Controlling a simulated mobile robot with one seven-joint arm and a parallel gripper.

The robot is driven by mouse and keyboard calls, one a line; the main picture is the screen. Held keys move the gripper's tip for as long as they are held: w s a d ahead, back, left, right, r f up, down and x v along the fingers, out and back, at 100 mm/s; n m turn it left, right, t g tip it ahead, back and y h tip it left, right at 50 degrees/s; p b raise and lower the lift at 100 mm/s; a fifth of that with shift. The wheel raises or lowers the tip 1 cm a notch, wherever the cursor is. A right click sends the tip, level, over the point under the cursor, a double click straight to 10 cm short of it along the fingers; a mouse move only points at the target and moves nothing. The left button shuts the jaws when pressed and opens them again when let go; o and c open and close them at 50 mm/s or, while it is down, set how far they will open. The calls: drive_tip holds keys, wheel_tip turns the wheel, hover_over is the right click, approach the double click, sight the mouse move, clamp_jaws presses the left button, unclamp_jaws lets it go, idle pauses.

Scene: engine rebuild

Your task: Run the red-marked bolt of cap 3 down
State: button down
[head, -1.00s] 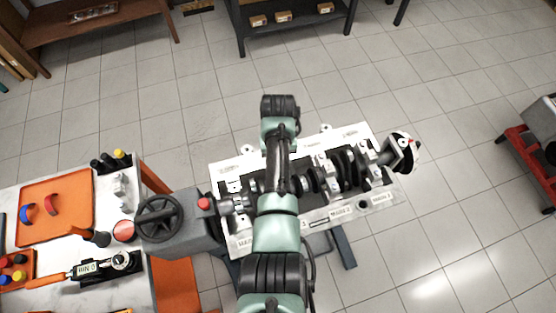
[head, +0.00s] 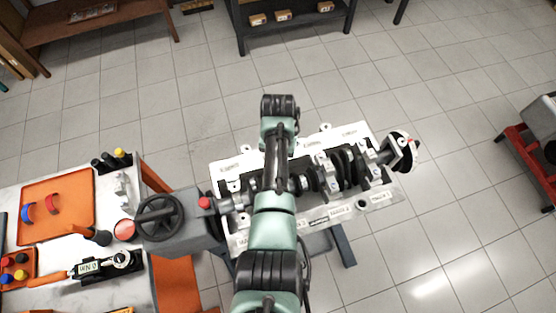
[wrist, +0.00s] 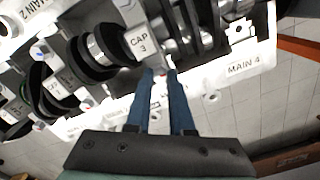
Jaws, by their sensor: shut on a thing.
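In the wrist view, cap 3 (wrist: 138,44) is a white bearing cap with a "CAP 3" label, seated over the crankshaft (wrist: 98,48). A small red mark, the top of the red-marked bolt (wrist: 162,71), shows at the cap's near end. My gripper (wrist: 161,77) has its two dark blue fingers around this bolt and is shut on it. The fingers hide most of the bolt, so I cannot tell how deep it sits. In the head view my arm covers the gripper and cap 3.
The engine block (head: 235,243) lies on a stand, with other caps (head: 327,178) to the right. A handwheel (head: 158,218) is at its left. A workbench with an orange tray (head: 50,190) and a torque tool (head: 95,266) stands farther left.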

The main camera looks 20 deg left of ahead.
drive_tip(key=shift+w+a+r, duration=0.15)
drive_tip(key=shift+w+r, duration=0.15)
drive_tip(key=c, duration=1)
unclamp_jaws()
drive_tip(key=shift+o, duration=1.1)
drive_tip(key=shift+s, duration=0.15)
drive_tip(key=shift+s+f, duration=0.1)
wheel_tip(320, 180, up, 13)
drive_tip(key=b, duration=0.1)
